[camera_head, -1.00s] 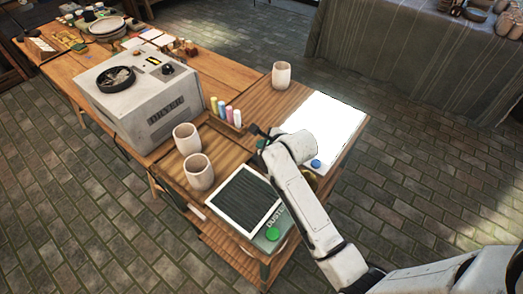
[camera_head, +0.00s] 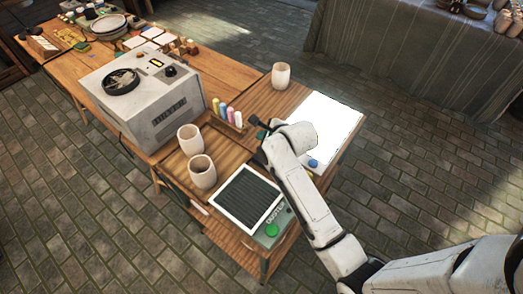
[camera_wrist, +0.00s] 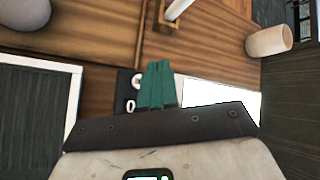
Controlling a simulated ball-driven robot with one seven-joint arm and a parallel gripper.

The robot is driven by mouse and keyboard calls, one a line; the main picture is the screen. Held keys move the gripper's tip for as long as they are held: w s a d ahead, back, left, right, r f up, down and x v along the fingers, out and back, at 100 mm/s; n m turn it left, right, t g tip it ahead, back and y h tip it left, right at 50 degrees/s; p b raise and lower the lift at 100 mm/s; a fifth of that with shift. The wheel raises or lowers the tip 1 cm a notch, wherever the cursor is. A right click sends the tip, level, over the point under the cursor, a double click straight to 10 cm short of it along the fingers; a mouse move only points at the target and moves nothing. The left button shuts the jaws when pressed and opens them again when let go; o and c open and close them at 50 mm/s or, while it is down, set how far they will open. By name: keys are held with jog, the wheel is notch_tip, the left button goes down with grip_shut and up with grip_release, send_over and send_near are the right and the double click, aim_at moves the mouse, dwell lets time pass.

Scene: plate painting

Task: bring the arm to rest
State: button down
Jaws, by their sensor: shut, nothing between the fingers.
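My gripper (camera_head: 258,124) is over the wooden table, between the row of coloured sticks and the bright white panel. In the wrist view its teal fingers (camera_wrist: 157,84) are together with nothing between them. My arm reaches in from the lower right and crosses the table's right end, covering part of the white panel's near-left edge. Nothing hangs from the gripper. Whether the fingertips are close to the tabletop is hard to tell.
A grey dryer box (camera_head: 145,98), two pale cups (camera_head: 190,139) (camera_head: 202,172) and a duster unit (camera_head: 250,203) stand left of my arm. Coloured sticks (camera_head: 228,115), another cup (camera_head: 281,75) and the white panel (camera_head: 325,125) are nearby. Open floor (camera_head: 410,190) lies right.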

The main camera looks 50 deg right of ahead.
dwell(0.6)
